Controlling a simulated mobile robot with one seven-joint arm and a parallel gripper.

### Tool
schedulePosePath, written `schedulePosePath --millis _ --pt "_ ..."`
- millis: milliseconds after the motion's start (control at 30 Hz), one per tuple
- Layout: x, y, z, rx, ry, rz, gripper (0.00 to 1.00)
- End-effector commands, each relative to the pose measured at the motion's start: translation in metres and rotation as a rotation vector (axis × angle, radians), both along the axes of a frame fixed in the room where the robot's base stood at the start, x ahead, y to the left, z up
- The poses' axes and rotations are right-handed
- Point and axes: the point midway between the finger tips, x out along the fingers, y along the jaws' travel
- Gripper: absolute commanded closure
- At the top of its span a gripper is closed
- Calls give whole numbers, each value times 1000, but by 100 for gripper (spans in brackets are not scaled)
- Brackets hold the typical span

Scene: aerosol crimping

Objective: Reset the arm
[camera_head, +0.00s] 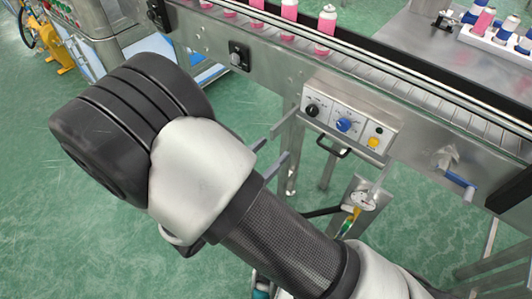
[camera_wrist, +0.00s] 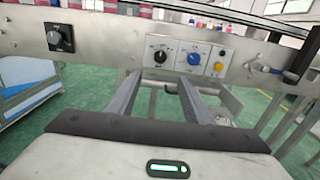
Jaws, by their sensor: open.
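My arm stretches across the lower middle of the head view, above the green floor and in front of the conveyor (camera_head: 400,90). My gripper (camera_head: 272,148) shows partly past the arm's wrist, with its two grey fingers pointing at the conveyor's side. In the wrist view my gripper (camera_wrist: 155,88) has its two fingers apart with nothing between them. Beyond the fingertips is the control panel (camera_wrist: 190,57) with a black knob, a blue knob and a yellow button. The control panel (camera_head: 345,120) also shows in the head view. The gripper's palm is hidden by my arm in the head view.
Pink and white cans (camera_head: 326,28) stand in a row on the conveyor. A white tray (camera_head: 483,37) with cans sits on a steel table at upper right. A blue-handled crank (camera_head: 460,180) sticks out from the conveyor's side. Open green floor (camera_head: 60,220) lies at left.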

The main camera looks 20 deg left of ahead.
Motion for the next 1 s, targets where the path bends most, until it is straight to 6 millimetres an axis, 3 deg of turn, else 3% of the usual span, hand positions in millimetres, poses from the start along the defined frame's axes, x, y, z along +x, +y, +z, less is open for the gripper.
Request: schedulePosePath --millis 200,700,767,867,1000 --pt "-7 2 0 -1 0 -1 54" --pt "-3 -4 5 17 5 -29 54" --pt "4 -17 13 54 14 -86 54" --pt "19 -57 35 168 41 -260 54" --pt "27 -138 68 430 83 -604 54"
